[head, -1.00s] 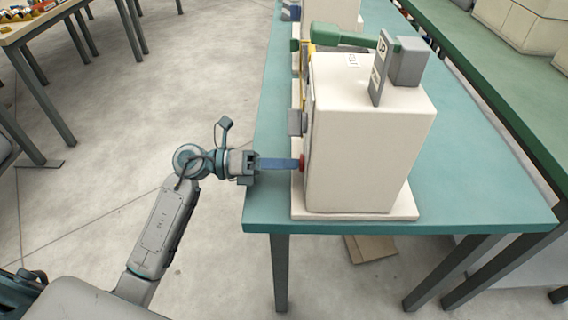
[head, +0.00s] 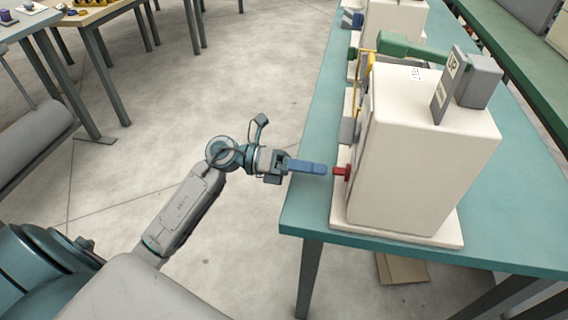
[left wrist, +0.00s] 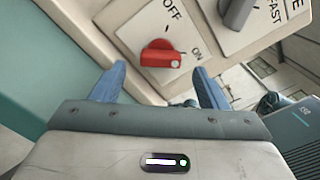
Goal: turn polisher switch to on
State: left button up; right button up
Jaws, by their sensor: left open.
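The polisher is a white box-shaped machine (head: 425,150) on a teal table. Its red switch (head: 342,172) sticks out of the left side face. In the left wrist view the red knob (left wrist: 158,55) sits on a white panel, with OFF above it and ON to its right. Its end with a pale round mark lies on the right, near ON. My left gripper (head: 325,169) is open, its blue fingers pointing at the switch with a small gap. In the left wrist view the two fingertips (left wrist: 158,78) stand apart, below and either side of the knob. My right gripper is out of view.
A grey knob (left wrist: 237,12) beside a FAST label sits right of the switch. A green arm (head: 410,48) and a grey block marked UP (head: 448,88) top the machine. Another white machine (head: 392,25) stands behind.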

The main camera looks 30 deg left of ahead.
pick_arm(q)
jog(key=b+v, duration=0.1)
jog(key=v, duration=0.6)
jog(key=shift+a, duration=0.2)
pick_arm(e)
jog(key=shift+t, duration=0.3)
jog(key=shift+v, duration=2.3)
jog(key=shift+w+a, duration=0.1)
